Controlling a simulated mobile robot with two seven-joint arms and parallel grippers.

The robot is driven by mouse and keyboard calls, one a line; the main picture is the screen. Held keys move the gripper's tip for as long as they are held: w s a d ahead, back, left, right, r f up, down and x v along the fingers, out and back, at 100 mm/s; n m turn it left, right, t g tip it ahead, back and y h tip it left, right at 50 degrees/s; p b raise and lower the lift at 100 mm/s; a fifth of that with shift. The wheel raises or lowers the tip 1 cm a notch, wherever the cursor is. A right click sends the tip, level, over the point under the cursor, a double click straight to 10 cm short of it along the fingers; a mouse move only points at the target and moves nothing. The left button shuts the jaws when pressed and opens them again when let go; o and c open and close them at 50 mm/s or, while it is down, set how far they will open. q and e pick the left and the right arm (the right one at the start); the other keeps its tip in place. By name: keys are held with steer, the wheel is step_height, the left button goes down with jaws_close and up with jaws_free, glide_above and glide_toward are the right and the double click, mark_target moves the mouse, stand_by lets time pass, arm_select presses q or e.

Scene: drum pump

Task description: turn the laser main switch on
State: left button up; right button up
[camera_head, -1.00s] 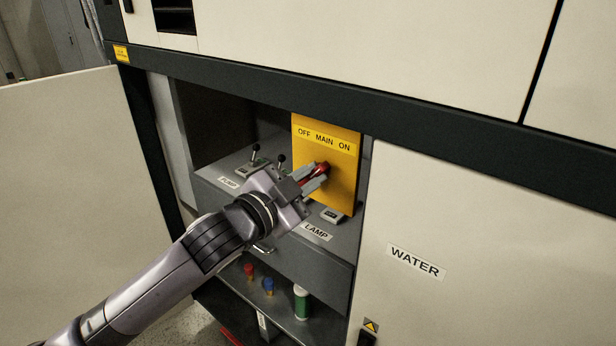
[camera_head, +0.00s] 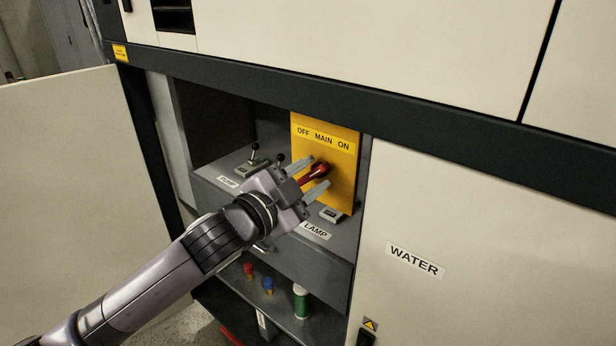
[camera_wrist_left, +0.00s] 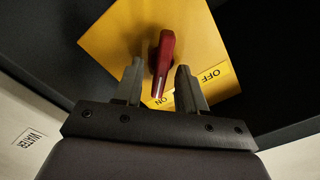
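The main switch is a red handle (camera_head: 316,173) on a yellow panel (camera_head: 342,185) marked OFF, MAIN and ON along its top. In the head view the handle's near end points down and to the left, towards my gripper. My left gripper (camera_head: 309,177) is open, with one finger on each side of the handle. In the left wrist view the red handle (camera_wrist_left: 162,62) stands between the two spread fingers (camera_wrist_left: 160,88), with a gap on both sides. The MAIN word is hidden there. My right gripper is not in view.
Small black-knobbed levers (camera_head: 254,149) stand on the grey shelf left of the panel. A lower shelf holds a green-and-white container (camera_head: 301,302) and small red and blue items. An open door (camera_head: 65,190) is at left; the WATER door (camera_head: 480,270) is at right.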

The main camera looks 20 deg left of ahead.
arm_select(q)
steer(key=shift+s, duration=0.1)
steer(key=b+v, duration=0.1)
steer(key=v, duration=0.6)
stand_by(0.6)
steer(key=s+a+f+n+g+y, duration=0.1)
steer(key=s+f+n, duration=0.2)
steer(key=f, duration=0.6)
steer(key=s+f+n+g+y, duration=0.1)
steer(key=s+f+n+g, duration=0.15)
steer(key=f, duration=0.65)
steer(key=s+a+f+n+g+y, duration=0.1)
steer(key=s+f+n, duration=0.2)
steer(key=f, duration=0.7)
steer(key=s+f+n+g+y, duration=0.1)
steer(key=s+f+n, duration=0.1)
steer(key=s+f, duration=0.6)
steer(key=shift+s+a+f+n+g+y, duration=0.25)
steer(key=shift+s+n+g+y, duration=0.1)
steer(key=shift+s, duration=0.25)
steer(key=shift+r, duration=0.1)
